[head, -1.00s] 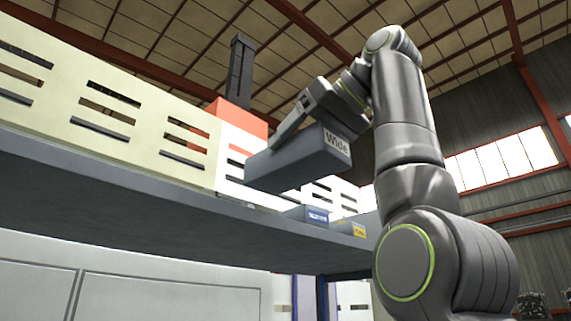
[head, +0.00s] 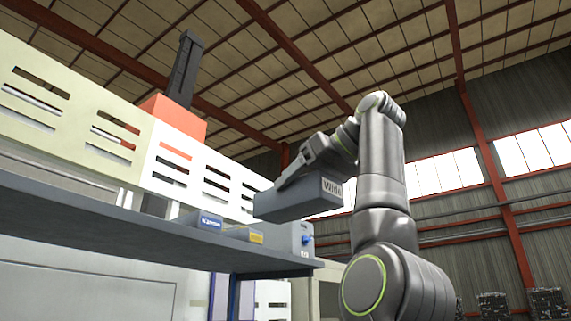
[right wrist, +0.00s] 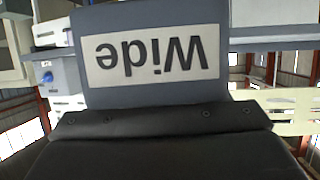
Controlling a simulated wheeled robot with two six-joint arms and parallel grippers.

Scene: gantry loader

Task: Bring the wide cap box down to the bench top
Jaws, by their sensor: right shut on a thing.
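The wide cap box (head: 300,201) is a long grey box with a white "Wide" label on its end. My right gripper (head: 300,178) is shut on it and holds it in the air, at the right part of the high shelf, its underside a little above the other boxes there. In the right wrist view the box (right wrist: 150,97) fills the upper middle, its label upside down, close against the dark gripper (right wrist: 160,125). The fingertips are mostly hidden. My left gripper is not in view. No bench top can be made out.
A grey shelf (head: 110,228) runs across the left and middle. On it stand a blue-labelled box (head: 200,222), a yellow-labelled box (head: 243,234) and a grey box with a blue knob (head: 301,240). Slotted machine panels (head: 200,180) rise behind.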

